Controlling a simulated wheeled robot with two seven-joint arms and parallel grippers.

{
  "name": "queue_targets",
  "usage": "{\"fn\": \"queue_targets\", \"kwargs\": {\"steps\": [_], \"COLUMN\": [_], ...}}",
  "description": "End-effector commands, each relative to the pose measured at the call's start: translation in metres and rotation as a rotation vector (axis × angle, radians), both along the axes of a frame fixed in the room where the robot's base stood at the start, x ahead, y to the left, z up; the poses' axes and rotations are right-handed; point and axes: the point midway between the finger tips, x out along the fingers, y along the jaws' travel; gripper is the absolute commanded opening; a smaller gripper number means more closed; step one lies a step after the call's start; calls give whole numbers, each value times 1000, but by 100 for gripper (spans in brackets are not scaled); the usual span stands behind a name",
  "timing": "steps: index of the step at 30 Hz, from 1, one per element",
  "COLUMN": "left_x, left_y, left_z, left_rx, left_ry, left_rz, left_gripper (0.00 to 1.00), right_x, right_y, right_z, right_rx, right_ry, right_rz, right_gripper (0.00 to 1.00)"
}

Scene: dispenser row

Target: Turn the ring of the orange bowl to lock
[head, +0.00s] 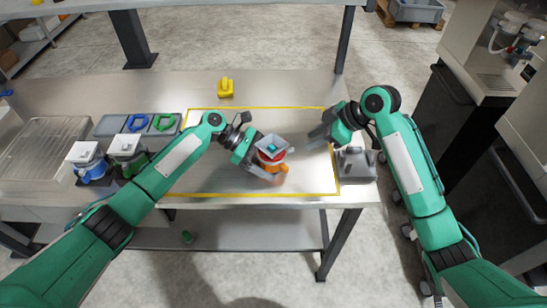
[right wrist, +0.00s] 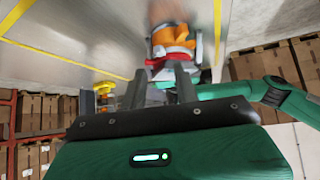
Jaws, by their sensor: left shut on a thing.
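The orange bowl (head: 280,169) is in the marked area of the bench, with a red ring (head: 272,156) and a pale unit with a small teal top (head: 271,147) at its upper end. My left gripper (head: 266,163) is shut on the orange bowl, its fingers on either side. In the right wrist view the orange bowl (right wrist: 174,38) shows upside down, with the red ring (right wrist: 160,73) below it, partly hidden by my fingers. My right gripper (head: 318,137) is to the right of the bowl, apart from it. Its fingers (right wrist: 162,88) are open and empty.
A yellow frame line (head: 210,194) borders the work area. A grey block (head: 356,164) stands beside my right arm. Blue (head: 90,163) and green (head: 127,151) dispensers stand left, near a tray with blue (head: 137,123) and green (head: 163,122) rings. A yellow object (head: 225,88) stands behind.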

Motion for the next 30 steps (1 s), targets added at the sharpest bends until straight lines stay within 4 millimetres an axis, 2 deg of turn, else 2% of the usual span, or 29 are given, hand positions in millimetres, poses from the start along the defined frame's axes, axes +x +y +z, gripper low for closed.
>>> {"fn": "queue_targets", "kwargs": {"steps": [15,22,30], "left_x": [0,0,-1], "left_y": [0,-1,-3], "left_z": [0,1,1], "left_rx": [0,-1,-4], "left_ry": [-1,0,0], "left_rz": [0,-1,-5], "left_gripper": [66,66,66], "right_x": [12,15,14], "right_y": [41,51,53], "right_z": [-49,-61,-67], "right_rx": [0,0,-3], "right_ry": [2,2,7], "right_rz": [-2,-2,-2], "right_gripper": [31,31,31]}}
